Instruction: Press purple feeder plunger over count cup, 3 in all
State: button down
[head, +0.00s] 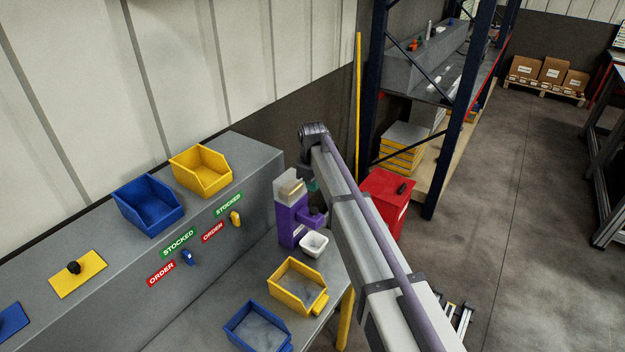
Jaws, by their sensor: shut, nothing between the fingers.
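The purple feeder (286,224) stands at the far right end of the bench, with a clear hopper (289,188) on top holding tan contents. Its purple front part juts out above the white count cup (314,246), which stands on the bench just in front. My gripper (316,208) points down over this front part, partly behind my own arm. It is shut and holds nothing. The plunger itself is hidden or too small to make out, so I cannot tell whether the fingertips touch it. The cup's contents cannot be made out.
A yellow bin (297,288) and a blue bin (257,326) stand on the bench near the cup. Another blue bin (148,204) and yellow bin (201,170) sit on the grey ledge above STOCKED/ORDER labels. A red cabinet (385,203) stands behind my arm.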

aim_at(314, 209)
jog(key=f+b, duration=0.7)
jog(key=f, duration=0.1)
jog(key=shift+w+d+f+b, duration=0.2)
jog(key=shift+w+f+b, duration=0.05)
jog(key=shift+w+b, duration=0.05)
jog(key=shift+r, duration=0.15)
jog(key=shift+f+b, duration=1)
jog(key=shift+f, duration=0.1)
jog(key=shift+r, duration=0.1)
notch_tip(314, 209, up, 6)
jog(key=p, duration=0.6)
jog(key=shift+r, duration=0.1)
jog(key=shift+r+p, duration=0.1)
jog(key=shift+p, duration=0.2)
dwell(0.9)
